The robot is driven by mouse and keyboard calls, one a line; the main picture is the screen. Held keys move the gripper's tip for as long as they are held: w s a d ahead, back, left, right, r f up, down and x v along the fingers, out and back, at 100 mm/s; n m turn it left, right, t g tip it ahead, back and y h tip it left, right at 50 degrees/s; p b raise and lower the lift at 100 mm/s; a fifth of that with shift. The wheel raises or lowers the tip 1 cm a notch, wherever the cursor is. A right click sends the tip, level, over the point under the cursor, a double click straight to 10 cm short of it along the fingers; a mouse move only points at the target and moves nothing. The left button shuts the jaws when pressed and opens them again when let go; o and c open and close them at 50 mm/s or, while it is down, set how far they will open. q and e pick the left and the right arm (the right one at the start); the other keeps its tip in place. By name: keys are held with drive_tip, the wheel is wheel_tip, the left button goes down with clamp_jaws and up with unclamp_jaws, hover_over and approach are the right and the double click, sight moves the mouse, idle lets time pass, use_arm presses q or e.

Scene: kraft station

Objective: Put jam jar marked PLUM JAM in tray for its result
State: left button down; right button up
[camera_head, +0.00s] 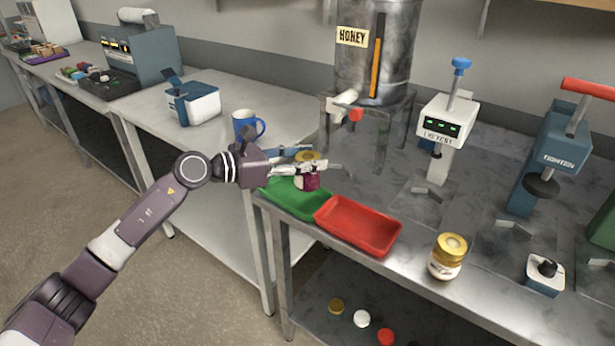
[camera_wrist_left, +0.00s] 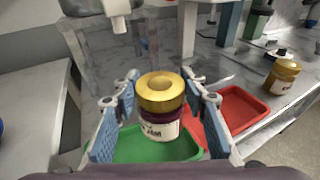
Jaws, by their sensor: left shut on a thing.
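My left gripper (camera_head: 305,168) is shut on a dark plum-coloured jam jar (camera_head: 308,182) with a gold lid. In the left wrist view the jar (camera_wrist_left: 160,118) is upright between the fingers, and its label shows the word JAM; the rest of the label is hidden. The jar is over the green tray (camera_head: 292,203); whether it touches the tray floor I cannot tell. The green tray (camera_wrist_left: 120,150) also shows below the jar in the wrist view. The red tray (camera_head: 360,226) is empty and sits directly right of the green one. My right gripper is not in view.
A second gold-lidded jar (camera_head: 446,258) stands right of the red tray. A honey tank (camera_head: 385,75) on a stand (camera_head: 365,110) is behind the trays. A tester (camera_head: 445,125) and a blue press (camera_head: 550,150) stand further right. A blue mug (camera_head: 244,124) stands on the left table.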

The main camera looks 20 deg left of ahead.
sight(308, 178)
use_arm(q)
drive_tip(key=shift+f, duration=0.65)
wheel_tip(308, 178, down, 4)
drive_tip(key=shift+r, duration=0.25)
drive_tip(key=shift+f, duration=0.35)
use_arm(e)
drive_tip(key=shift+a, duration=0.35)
use_arm(q)
drive_tip(key=shift+f, duration=0.1)
drive_tip(key=c, duration=1.6)
unclamp_jaws()
drive_tip(key=shift+f, duration=0.15)
drive_tip(key=o, duration=0.4)
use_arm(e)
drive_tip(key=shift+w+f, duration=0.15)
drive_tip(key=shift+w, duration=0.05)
